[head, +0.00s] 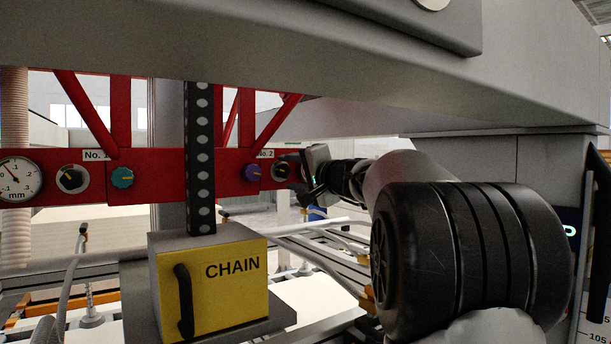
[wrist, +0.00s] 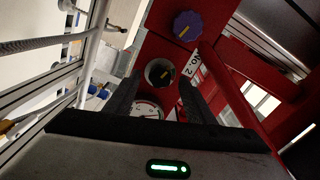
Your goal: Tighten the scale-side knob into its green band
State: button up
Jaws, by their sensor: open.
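A red beam (head: 225,180) carries two knob groups, marked No. 1 and No. 2. At No. 2, a purple knob (head: 251,173) and a black dial knob (head: 281,170) sit side by side; the wrist view also shows the purple knob (wrist: 187,25) and the black dial knob (wrist: 159,72) with a pale pointer. My gripper (head: 308,178) is at the beam's right end. In the wrist view my open gripper (wrist: 159,84) has its fingers apart and empty, the black knob showing just beyond and between the tips. No green band can be made out.
A gauge (wrist: 148,108) shows between my fingers. At left, the No. 1 group has a teal knob (head: 122,177), a black dial (head: 71,179) and a mm gauge (head: 17,180). A yellow CHAIN box (head: 225,290) and chain (head: 200,150) stand in front. A scale strip (head: 596,318) is at lower right.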

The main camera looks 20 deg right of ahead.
jog(key=s+d+b, duration=0.3)
jog(key=s+b, duration=0.1)
jog(key=s, duration=1.2)
jog(key=shift+s, duration=0.35)
jog(key=shift+d, duration=0.1)
